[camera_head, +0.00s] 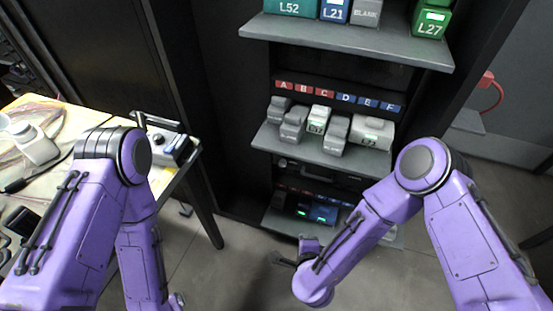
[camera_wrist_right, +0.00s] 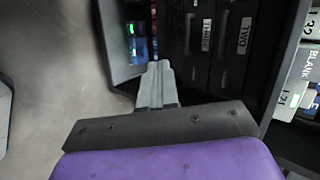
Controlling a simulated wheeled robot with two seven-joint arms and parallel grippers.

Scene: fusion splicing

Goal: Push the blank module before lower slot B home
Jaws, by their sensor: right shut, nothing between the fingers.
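In the head view, my right gripper (camera_head: 281,258) is low in front of the rack, at the lowest shelf (camera_head: 290,228). In the right wrist view its grey fingers (camera_wrist_right: 158,82) are together and empty, pointing toward green-lit modules (camera_wrist_right: 133,42); contact cannot be told. The lowest shelf holds dark modules with green lights (camera_head: 303,212); its slot labels are too small to read. The blank module before lower slot B cannot be picked out there. The shelf above has labels A to F, with a grey module (camera_head: 293,124) under B.
The top shelf (camera_head: 350,42) holds modules marked L52, L21, BLANK and L27. In the right wrist view, dark panels marked TWO (camera_wrist_right: 236,50) and THREE stand beside the fingers. A workbench (camera_head: 60,108) with a device (camera_head: 168,145) is at left. Floor before the rack is clear.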

